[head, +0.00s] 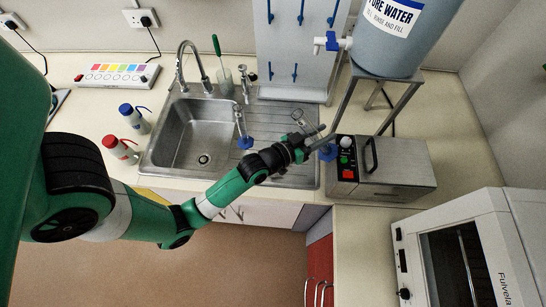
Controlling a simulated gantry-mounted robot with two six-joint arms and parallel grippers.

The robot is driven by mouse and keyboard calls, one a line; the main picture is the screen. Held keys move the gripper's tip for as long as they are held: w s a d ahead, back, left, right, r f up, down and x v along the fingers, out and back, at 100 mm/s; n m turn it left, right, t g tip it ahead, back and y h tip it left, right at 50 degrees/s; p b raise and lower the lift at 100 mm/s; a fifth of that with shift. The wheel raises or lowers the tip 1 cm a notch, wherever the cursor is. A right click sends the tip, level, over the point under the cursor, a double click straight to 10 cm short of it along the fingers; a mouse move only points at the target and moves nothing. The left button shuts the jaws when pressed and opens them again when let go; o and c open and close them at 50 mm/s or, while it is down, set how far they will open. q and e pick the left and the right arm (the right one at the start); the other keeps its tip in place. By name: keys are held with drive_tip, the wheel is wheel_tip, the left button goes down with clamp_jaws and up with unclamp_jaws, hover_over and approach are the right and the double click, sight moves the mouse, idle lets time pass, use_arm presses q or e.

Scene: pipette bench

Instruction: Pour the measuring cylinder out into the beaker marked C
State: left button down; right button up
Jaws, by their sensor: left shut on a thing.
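My left gripper (312,138) is over the right side of the sink's drainer, beside the grey box-shaped appliance. It is shut on what appears to be a clear measuring cylinder with a blue foot (327,152), which shows just past the fingers. The cylinder looks tilted, its clear part is mostly hidden by the gripper, and I cannot tell its liquid level. I cannot make out a beaker marked C. My right gripper is not in view.
The steel sink (185,150) with its tap is at centre left. Red-capped (118,150) and blue-capped (134,119) bottles stand left of it. The grey appliance (395,175) and a water tank (400,40) on a stand are right. A white oven-like cabinet (450,230) is front right.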

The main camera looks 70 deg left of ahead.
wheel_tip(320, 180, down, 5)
drive_tip(key=b, duration=0.4)
use_arm(q)
wheel_tip(320, 180, down, 10)
drive_tip(key=m+g+p, duration=0.1)
drive_tip(key=g+p, duration=0.1)
drive_tip(key=p, duration=0.1)
drive_tip(key=shift+s+d+r+m+g+p, duration=0.15)
drive_tip(key=shift+s+d+m+g+p, duration=0.15)
drive_tip(key=shift+d+m+g, duration=0.1)
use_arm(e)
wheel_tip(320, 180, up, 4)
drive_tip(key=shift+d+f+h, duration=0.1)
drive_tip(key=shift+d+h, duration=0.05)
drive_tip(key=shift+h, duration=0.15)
use_arm(q)
drive_tip(key=shift+a+r, duration=0.1)
